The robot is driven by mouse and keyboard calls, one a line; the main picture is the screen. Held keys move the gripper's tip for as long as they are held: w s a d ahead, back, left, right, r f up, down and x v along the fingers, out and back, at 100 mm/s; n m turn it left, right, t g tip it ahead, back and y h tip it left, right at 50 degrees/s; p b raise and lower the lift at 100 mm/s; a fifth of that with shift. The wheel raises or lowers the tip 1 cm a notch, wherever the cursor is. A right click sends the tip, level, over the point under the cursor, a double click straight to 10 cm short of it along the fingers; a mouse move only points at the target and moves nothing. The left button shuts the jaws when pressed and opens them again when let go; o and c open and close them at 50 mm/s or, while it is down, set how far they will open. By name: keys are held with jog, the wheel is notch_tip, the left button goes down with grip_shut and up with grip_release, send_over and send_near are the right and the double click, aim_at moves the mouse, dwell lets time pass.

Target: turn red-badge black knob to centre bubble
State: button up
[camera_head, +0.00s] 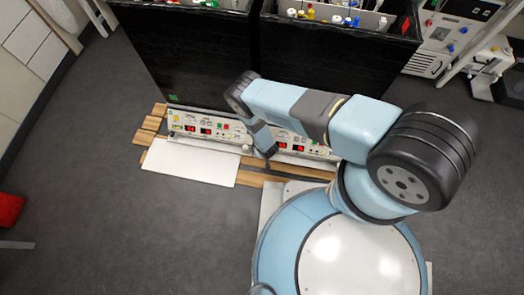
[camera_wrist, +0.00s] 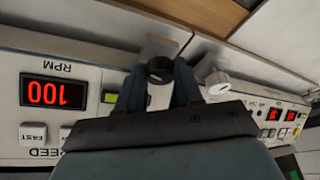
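In the wrist view a black knob (camera_wrist: 159,70) sits at the edge of the white control panel, upside down in this view. My gripper (camera_wrist: 160,82) has one finger on each side of the black knob. I cannot tell whether the fingers press on it or stand slightly apart. In the head view my gripper (camera_head: 268,150) reaches down to the front of the panels, and the knob there is hidden or too small to make out. A red badge (camera_head: 405,25) shows on the right black bioreactor box (camera_head: 330,65). I cannot make out a bubble level.
A white knob (camera_wrist: 217,83) stands close to the right finger in the wrist view. A red display (camera_wrist: 53,93) reads 100 beside RPM. The left box (camera_head: 195,60) has a green badge (camera_head: 173,97). A white board (camera_head: 190,163) and wooden slats (camera_head: 150,123) lie on the floor.

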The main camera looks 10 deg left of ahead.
jog(key=o, duration=0.4)
jog(key=v, duration=1.3)
jog(key=shift+s+r, duration=0.2)
jog(key=shift+r, duration=0.05)
jog(key=shift+s, duration=0.1)
